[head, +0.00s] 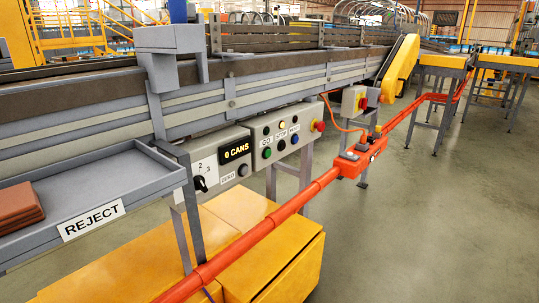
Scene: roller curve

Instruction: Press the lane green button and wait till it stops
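The green button (267,153) is on the lower row of a grey control box (252,139) on the side of the conveyor lane (240,95), below the label GO. Neither of my grippers shows in the head view.
An orange-red rail (265,222) with a red box (360,157) runs in front of the panel. Yellow blocks (285,262) stand below. A grey REJECT tray (100,185) holding brown pieces (22,206) juts out at left. The floor (440,220) at right is clear.

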